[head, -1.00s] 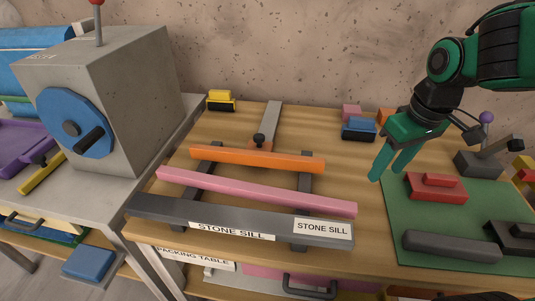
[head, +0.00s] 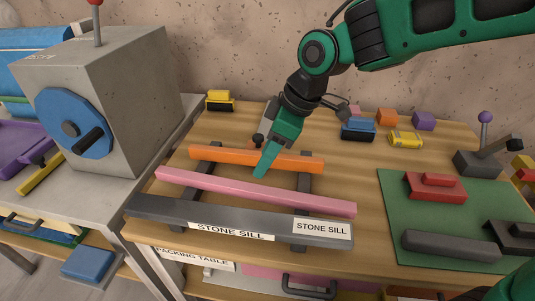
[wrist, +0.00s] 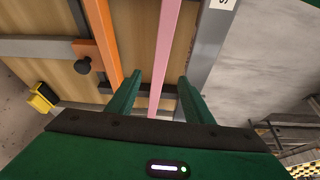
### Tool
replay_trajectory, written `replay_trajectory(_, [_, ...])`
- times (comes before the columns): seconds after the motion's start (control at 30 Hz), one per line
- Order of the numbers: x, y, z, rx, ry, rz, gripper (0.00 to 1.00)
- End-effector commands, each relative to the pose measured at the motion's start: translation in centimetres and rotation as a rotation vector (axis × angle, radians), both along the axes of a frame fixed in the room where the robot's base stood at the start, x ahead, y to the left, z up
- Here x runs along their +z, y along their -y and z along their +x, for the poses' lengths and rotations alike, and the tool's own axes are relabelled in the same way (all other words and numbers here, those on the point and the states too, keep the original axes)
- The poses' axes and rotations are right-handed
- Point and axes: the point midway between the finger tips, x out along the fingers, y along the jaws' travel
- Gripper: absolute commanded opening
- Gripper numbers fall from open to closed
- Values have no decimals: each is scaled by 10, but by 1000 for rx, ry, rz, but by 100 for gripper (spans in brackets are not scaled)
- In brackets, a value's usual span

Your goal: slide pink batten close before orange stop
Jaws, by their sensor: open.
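The pink batten (head: 225,186) lies across two dark rails, between the orange stop (head: 215,155) behind it and the grey stone sill in front. A clear strip of wood shows between batten and stop, wider at the right end. I cannot tell whether the fingertips reach down to the batten's height.
The grey stone sill (head: 270,223) lies along the table's front edge. A blue block (head: 358,130), a yellow block (head: 405,140) and a green mat (head: 395,215) with red and dark pieces are to the right.

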Motion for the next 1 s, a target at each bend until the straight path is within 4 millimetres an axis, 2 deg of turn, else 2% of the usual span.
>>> replay_trajectory(0.17, [-11,-4,1,0,-3,-1,47])
replay_trajectory(0.7, [-86,-35,7,0,-3,-1,47])
replay_trajectory(1.0, [-100,-40,9,-1,-1,-1,47])
